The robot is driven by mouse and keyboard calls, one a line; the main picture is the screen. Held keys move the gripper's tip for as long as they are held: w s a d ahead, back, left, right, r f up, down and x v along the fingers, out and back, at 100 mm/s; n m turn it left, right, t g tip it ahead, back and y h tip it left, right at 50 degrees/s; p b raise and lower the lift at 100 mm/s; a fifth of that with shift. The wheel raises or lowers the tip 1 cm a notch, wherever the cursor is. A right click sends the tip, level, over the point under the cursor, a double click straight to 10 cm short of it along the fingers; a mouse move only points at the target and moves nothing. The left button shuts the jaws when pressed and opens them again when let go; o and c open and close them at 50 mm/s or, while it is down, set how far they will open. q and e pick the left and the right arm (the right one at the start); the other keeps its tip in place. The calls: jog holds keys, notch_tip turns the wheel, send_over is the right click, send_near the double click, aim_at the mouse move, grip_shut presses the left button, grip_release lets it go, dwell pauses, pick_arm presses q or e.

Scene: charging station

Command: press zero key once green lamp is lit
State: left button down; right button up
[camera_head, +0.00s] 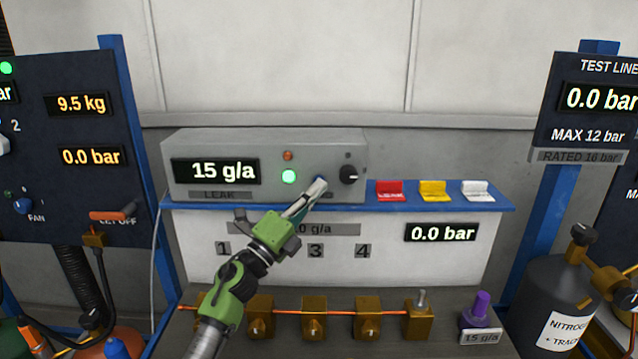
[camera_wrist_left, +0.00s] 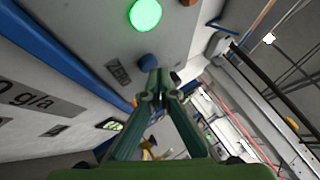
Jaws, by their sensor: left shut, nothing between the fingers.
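The grey leak meter (camera_head: 225,150) stands on the blue shelf, and its display reads 15 g/a. Its green lamp (camera_head: 288,177) is lit; the lit lamp also shows in the left wrist view (camera_wrist_left: 145,13). The blue zero key (camera_head: 319,181) is on the meter's front, right of the lamp. In the left wrist view the key (camera_wrist_left: 149,62) sits beside a ZERO label. My left gripper (camera_head: 318,188) is shut and empty, its tips at the key. I cannot tell whether they touch it. My right gripper is not in view.
A black knob (camera_head: 348,174) is right of the key. Red (camera_head: 390,190), yellow (camera_head: 434,191) and white (camera_head: 478,190) tags stand on the shelf. Below are brass blocks (camera_head: 312,316) on a copper line and a purple-topped piece (camera_head: 481,310). A dark nitrogen cylinder (camera_head: 560,290) stands at right.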

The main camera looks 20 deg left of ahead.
pick_arm(q)
jog(key=shift+w+a, duration=0.1)
jog(key=shift+w, duration=0.3)
jog(key=shift+s, duration=0.1)
dwell(0.5)
jog(key=shift+s+d, duration=0.25)
jog(key=shift+s, duration=0.5)
jog(key=s+p, duration=0.1)
jog(key=s, duration=0.1)
jog(key=s+d+p, duration=0.1)
jog(key=s, duration=0.1)
jog(key=shift+s+d, duration=0.15)
jog(key=shift+s, duration=0.2)
dwell(0.4)
